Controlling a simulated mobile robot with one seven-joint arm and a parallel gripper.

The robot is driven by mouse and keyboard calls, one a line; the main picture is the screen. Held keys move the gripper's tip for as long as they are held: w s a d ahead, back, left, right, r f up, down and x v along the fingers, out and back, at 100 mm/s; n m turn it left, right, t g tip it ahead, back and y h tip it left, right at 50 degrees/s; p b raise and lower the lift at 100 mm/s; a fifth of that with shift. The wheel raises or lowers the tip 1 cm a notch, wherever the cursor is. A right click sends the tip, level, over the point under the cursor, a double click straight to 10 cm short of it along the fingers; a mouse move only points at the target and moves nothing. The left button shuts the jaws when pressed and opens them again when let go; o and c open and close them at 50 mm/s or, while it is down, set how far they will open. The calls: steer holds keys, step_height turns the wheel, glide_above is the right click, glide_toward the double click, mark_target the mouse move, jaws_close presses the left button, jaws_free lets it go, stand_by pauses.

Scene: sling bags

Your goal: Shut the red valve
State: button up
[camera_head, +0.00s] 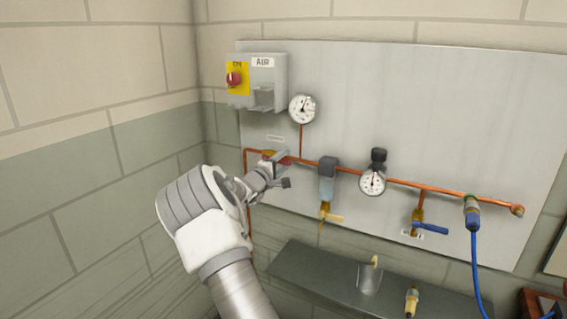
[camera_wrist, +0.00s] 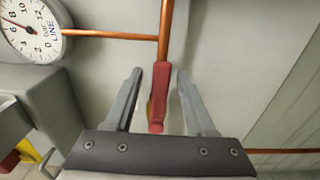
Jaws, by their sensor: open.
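The red valve handle (camera_wrist: 158,92) lies in line with the copper pipe (camera_wrist: 167,25) in the wrist view. My gripper (camera_wrist: 160,74) is open, with one finger on each side of the handle and a gap visible on both sides. In the head view the red valve (camera_head: 272,155) shows only in part at the left end of the pipe. My gripper (camera_head: 280,171) is in front of it and hides the rest. I cannot tell the exact depth between the fingers and the handle.
A round gauge (camera_head: 302,109) and a grey switch box (camera_head: 258,82) are above the valve. A filter (camera_head: 327,180), a second gauge (camera_head: 373,181) and a blue-handled valve (camera_head: 430,228) are to the right. A dark shelf (camera_head: 310,271) is below. The side wall is close at left.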

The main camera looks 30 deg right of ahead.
jaws_close()
stand_by(1.4)
